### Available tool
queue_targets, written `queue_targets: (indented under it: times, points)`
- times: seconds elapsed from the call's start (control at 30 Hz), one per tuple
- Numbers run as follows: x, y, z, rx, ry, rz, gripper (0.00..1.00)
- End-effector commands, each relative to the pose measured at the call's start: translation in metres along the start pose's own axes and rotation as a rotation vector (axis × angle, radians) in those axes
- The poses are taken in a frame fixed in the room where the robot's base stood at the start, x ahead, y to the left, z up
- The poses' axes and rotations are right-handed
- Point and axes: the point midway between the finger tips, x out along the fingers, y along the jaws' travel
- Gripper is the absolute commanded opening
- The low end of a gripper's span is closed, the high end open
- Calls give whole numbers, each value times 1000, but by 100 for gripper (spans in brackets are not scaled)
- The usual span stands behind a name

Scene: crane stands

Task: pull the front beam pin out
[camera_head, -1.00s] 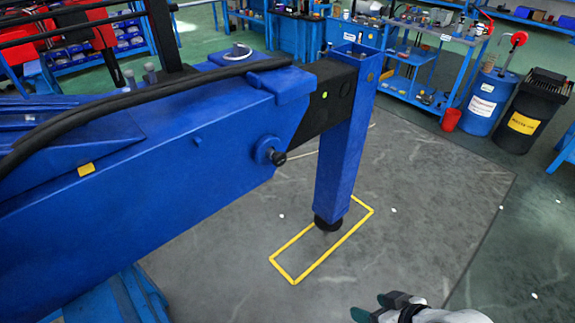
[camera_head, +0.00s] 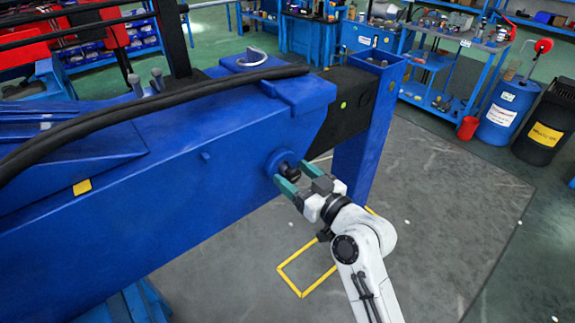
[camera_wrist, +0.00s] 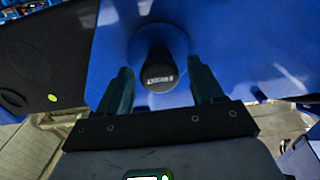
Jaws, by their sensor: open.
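The front beam pin (camera_head: 290,170) is a black knob in a round blue boss on the side of the blue beam (camera_head: 120,205). It is seated in the boss. My gripper (camera_head: 297,183) is open at the pin, with its green fingers pointing at the boss. In the wrist view the pin's black end (camera_wrist: 159,72) sits between the two fingers (camera_wrist: 158,88), with a gap on each side. The pin's shaft inside the boss is hidden.
A yellow floor outline (camera_head: 290,282) lies below. A blue drum (camera_head: 500,110) and a black bin (camera_head: 545,125) stand at the right. The floor at right is open.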

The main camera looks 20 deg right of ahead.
Motion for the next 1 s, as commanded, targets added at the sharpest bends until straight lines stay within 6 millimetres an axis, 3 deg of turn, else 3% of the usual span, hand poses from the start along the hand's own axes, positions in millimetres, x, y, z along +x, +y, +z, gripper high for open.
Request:
queue_targets:
  times: [0.2, 0.6, 1.0]
  points:
    - [25, 0, -1, 0, 0, 0, 67]
    - [31, 0, 0, 0, -1, 0, 66]
    - [30, 0, 0, 0, -1, 0, 27]
